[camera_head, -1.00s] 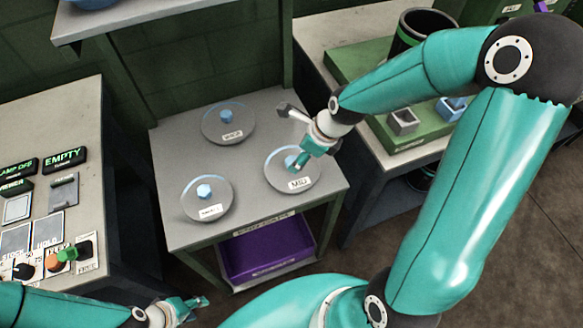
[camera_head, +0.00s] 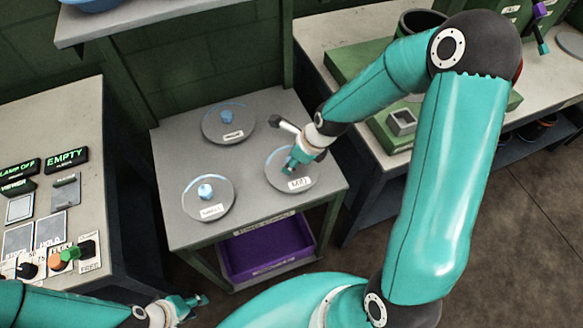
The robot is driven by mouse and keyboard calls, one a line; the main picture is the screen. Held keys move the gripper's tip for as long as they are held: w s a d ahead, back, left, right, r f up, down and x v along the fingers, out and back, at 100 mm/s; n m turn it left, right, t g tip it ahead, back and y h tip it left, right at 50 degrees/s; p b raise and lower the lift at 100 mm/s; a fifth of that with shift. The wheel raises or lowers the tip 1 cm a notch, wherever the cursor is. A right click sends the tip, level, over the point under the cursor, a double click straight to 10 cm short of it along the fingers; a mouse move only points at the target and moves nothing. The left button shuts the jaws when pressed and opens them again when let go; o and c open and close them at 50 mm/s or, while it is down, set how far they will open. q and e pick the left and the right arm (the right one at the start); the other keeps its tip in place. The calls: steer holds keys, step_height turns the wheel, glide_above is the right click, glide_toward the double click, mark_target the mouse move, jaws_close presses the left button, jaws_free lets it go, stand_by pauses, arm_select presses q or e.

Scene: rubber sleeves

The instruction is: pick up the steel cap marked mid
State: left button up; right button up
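The steel cap marked mid (camera_head: 276,177) is a round grey disc lying flat at the right of the small grey table. Its label faces the front edge. My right gripper (camera_head: 291,168) is over the middle of this cap, its fingers pointing down at the knob. The fingers hide the knob, and I cannot tell whether they are closed on it. Two similar caps lie flat on the table: one at the back (camera_head: 213,128) and one at the front left (camera_head: 193,206), each with a pale blue knob. My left gripper (camera_head: 197,302) is low, in front of the table; its finger gap is unclear.
A purple bin (camera_head: 265,255) sits on the shelf under the table (camera_head: 245,165). A control panel bench (camera_head: 88,150) stands at the left. A bench with green trays (camera_head: 350,68) stands at the right, partly behind my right arm. A shelf overhangs the back.

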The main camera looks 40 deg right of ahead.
jaws_close()
steer(key=shift+r, duration=0.2)
